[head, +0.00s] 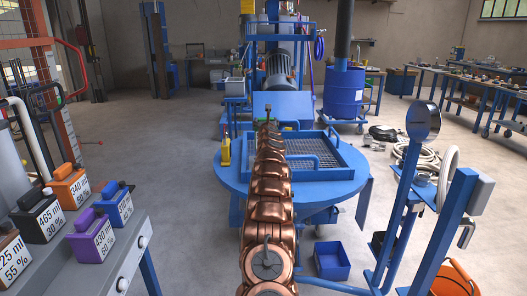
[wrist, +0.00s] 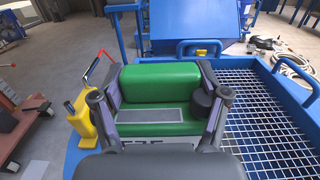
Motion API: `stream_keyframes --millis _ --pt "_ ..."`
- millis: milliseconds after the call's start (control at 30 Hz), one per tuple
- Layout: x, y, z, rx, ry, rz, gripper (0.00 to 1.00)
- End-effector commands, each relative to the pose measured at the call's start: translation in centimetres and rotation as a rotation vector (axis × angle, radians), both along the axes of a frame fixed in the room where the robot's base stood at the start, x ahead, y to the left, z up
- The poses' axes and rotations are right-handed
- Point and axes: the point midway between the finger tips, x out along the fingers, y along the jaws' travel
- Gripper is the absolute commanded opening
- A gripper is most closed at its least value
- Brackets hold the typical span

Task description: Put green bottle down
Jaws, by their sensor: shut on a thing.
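The green bottle (wrist: 160,82) fills the middle of the wrist view. It is box-shaped, with a black cap on its right and a grey label panel. My gripper (wrist: 158,104) is shut on it, one finger on each side. The bottle is over or on the round blue table (head: 231,177), left of the metal grate (wrist: 268,120); I cannot tell whether its base touches. In the head view my copper arm reaches over the table and hides most of the gripper and bottle.
A yellow container (wrist: 84,115) with a red-tipped spout stands close left of the bottle; it also shows in the head view (head: 225,152). A blue rim with handles borders the grate. Labelled bottles, including an orange one (head: 69,186), stand on a grey shelf (head: 100,262) at left.

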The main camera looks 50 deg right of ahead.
Motion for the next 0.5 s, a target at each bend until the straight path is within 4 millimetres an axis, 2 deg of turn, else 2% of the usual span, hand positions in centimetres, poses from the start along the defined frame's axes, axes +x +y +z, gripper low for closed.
stream_keyframes --millis 300,500 --pt "-0.6 -0.4 -3.8 -0.003 -0.004 -0.006 0.05" --pt "-0.5 -0.4 -5.1 -0.003 -0.004 -0.006 0.05"
